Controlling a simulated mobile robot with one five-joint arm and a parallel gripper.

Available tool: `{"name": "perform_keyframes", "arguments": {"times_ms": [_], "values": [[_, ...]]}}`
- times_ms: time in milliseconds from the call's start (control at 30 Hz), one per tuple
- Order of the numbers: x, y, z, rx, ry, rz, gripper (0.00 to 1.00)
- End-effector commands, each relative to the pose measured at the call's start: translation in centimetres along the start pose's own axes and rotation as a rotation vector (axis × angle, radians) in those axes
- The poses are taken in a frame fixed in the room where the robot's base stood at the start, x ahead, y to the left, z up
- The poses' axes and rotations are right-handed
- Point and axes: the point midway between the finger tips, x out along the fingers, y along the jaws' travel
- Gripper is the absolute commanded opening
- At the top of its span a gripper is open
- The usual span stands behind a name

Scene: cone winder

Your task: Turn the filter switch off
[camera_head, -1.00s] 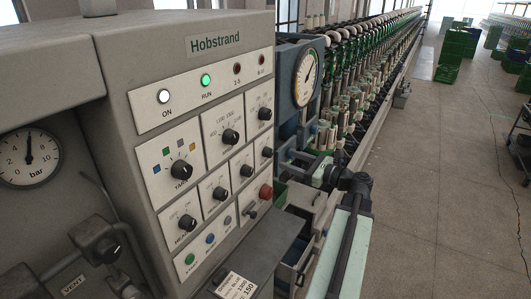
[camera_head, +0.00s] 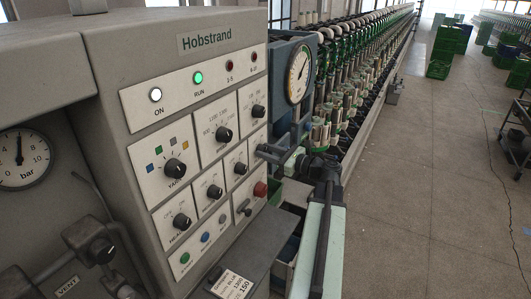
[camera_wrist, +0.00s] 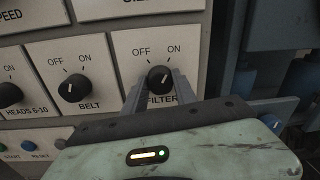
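The filter switch (camera_wrist: 159,79) is a round black knob with a white pointer line on a white plate marked OFF at left, ON at right and FILTER below. Its pointer leans up and to the right, toward ON. My gripper (camera_wrist: 157,92) is open, with its two grey fingers apart at the lower left and right of the knob. I cannot tell whether they touch it. In the head view my gripper (camera_head: 264,152) is at the panel's right edge and hides the filter switch.
The belt knob (camera_wrist: 75,87) is just left of the filter switch. A red button (camera_head: 260,189) and a small lever (camera_head: 242,207) sit below on the panel. A grey shelf (camera_head: 245,255) juts out under it. A gauge (camera_head: 299,77) stands to the right.

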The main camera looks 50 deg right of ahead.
Motion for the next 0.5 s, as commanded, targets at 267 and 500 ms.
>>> {"name": "perform_keyframes", "arguments": {"times_ms": [267,500], "values": [[0.07,0.14,-0.03,-0.028,-0.001,0.003,0.00],[0.06,0.13,-0.09,-0.152,-0.007,0.002,0.00]]}}
